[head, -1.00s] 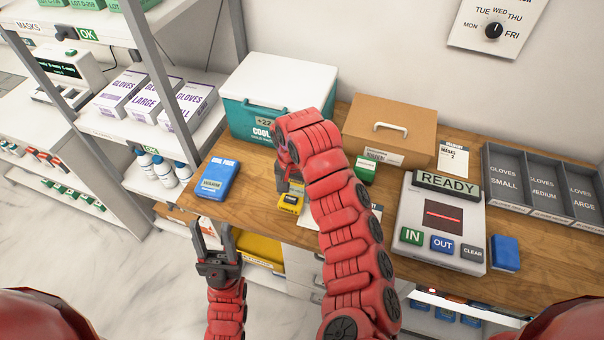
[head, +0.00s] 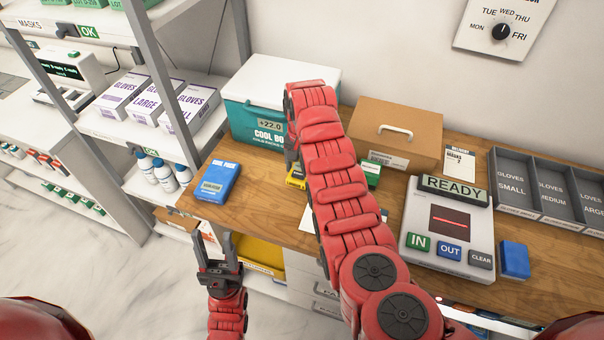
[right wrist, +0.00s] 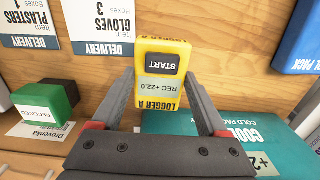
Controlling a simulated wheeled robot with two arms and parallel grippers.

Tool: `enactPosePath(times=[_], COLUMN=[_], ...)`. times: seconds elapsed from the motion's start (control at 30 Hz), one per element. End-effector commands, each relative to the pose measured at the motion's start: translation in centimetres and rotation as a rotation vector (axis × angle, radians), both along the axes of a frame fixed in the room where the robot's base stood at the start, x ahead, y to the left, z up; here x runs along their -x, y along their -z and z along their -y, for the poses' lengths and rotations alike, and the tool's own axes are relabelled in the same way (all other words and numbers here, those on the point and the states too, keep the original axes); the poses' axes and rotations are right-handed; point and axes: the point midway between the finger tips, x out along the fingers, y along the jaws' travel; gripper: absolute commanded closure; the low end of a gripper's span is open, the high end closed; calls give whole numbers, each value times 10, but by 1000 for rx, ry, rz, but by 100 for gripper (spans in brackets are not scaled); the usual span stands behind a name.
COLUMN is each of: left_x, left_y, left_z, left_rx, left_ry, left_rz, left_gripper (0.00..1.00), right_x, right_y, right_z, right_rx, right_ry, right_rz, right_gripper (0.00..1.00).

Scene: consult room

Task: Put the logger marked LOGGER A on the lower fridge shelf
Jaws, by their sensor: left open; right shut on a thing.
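The yellow logger (right wrist: 147,98) fills the middle of the right wrist view, upside down there. It reads LOGGER A, START and REC +22.0. My right gripper (right wrist: 163,88) is shut on it, with one finger at each side. In the head view the logger (head: 296,181) shows only in part beside my red right arm, above the wooden counter, in front of the teal cool box (head: 255,125). My left gripper (head: 217,252) is open and empty, low in front of the counter's front edge. I cannot make out the lower fridge shelf.
A blue cold pack (head: 217,183) lies left on the counter (head: 250,210). A cardboard box (head: 397,138), a green box (head: 371,174), a READY device (head: 450,222) and grey glove trays (head: 512,192) stand at the back and right. A shelf rack (head: 120,130) stands left.

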Motion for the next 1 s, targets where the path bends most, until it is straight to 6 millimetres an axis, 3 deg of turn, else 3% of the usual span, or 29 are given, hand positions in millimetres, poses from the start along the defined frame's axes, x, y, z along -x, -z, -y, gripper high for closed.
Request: enactPosePath(times=[0.1, 0.2, 0.4, 0.83, 0.87, 0.97, 1.0], left_x=[0, 0, 0, 0, 0, 0, 0], left_y=[-2, -14, -13, -9, -10, -11, -11], left_z=[0, 0, 0, 0, 0, 0, 0], left_rx=[0, 0, 0, 0, 0, 0, 0], left_ry=[0, 0, 0, 0, 0, 0, 0], left_rz=[0, 1, 0, 0, 0, 0, 0], left_gripper=[50, 50, 50, 50, 50, 50, 50], right_x=[-6, -4, -5, -5, -5, -6, -5], right_y=[-2, 12, 32, 39, 37, 37, 37], right_z=[2, 2, 2, 2, 2, 2, 2], right_rx=[6, 7, 6, 5, 5, 5, 5], right_ry=[-6, -7, -4, -5, -5, -5, -5], right_rz=[0, -3, 1, 4, 4, 4, 4], right_gripper=[89, 89, 89, 89, 18, 0, 0])
